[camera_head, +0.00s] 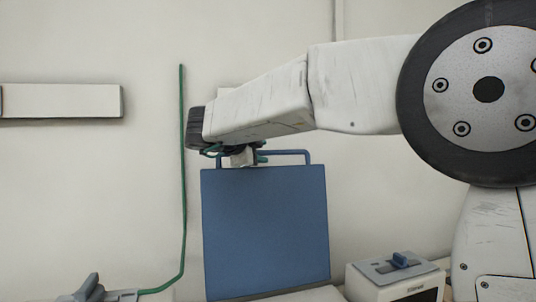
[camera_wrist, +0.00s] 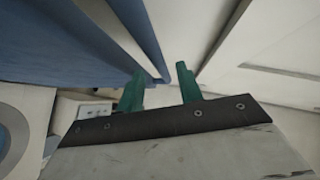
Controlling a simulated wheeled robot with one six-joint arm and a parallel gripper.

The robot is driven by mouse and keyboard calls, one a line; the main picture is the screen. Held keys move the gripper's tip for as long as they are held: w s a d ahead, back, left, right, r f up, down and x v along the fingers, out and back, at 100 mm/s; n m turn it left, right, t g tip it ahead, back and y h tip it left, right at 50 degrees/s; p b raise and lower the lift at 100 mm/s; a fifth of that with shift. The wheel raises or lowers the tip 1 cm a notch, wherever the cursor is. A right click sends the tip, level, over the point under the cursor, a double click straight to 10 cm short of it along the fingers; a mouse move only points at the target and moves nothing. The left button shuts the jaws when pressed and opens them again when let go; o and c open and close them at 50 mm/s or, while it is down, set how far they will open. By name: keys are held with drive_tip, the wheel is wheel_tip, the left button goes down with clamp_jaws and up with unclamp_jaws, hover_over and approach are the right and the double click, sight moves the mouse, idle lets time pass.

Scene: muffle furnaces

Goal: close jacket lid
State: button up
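The blue jacket lid (camera_head: 265,232) stands upright in the head view, its broad face toward me. A blue bar handle (camera_head: 290,152) runs along its top edge. My gripper (camera_head: 240,155) is at the top edge, over the left part of the handle, and hides that part. In the wrist view my gripper (camera_wrist: 160,88) has two green fingers spread apart. A blue edge of the lid (camera_wrist: 146,45) reaches toward the gap between the fingers. I cannot tell whether they touch it or whether the handle lies between them.
A green bent rod (camera_head: 183,180) rises left of the lid above a grey fitting (camera_head: 92,290). A white wall box (camera_head: 60,101) is at left.

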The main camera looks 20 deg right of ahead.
sight(266, 152)
drive_tip(key=shift+x, duration=2.2)
clamp_jaws()
drive_tip(key=shift+s, duration=0.1)
